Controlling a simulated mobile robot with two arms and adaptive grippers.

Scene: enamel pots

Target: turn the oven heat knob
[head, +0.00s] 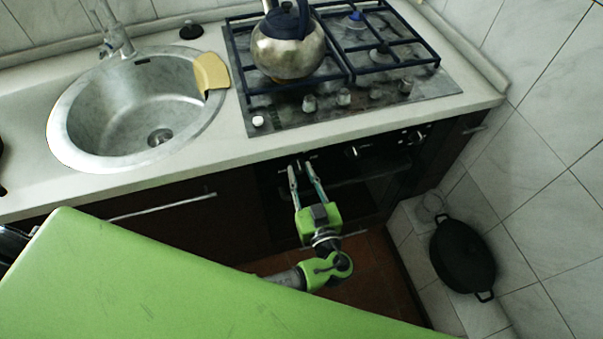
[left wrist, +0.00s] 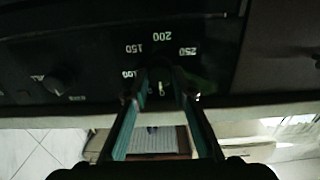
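The oven front panel (left wrist: 100,60) fills the upper part of the left wrist view, with its markings upside down. The numbers 100, 150, 200 and 250 ring the heat knob (left wrist: 160,88), which is dark and mostly hidden between my fingers. In the head view my left gripper (head: 301,167) reaches the panel just under the counter edge. In the left wrist view the fingertips (left wrist: 161,82) are apart, one on each side of the knob. I cannot tell whether they touch it. My right gripper is not in view.
Another knob (left wrist: 62,82) sits beside it on the panel. Above are the counter (head: 225,150), the hob (head: 440,88) with a kettle (head: 288,50), and the sink (head: 110,110). A black pot (head: 462,255) is at the right by the tiled wall.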

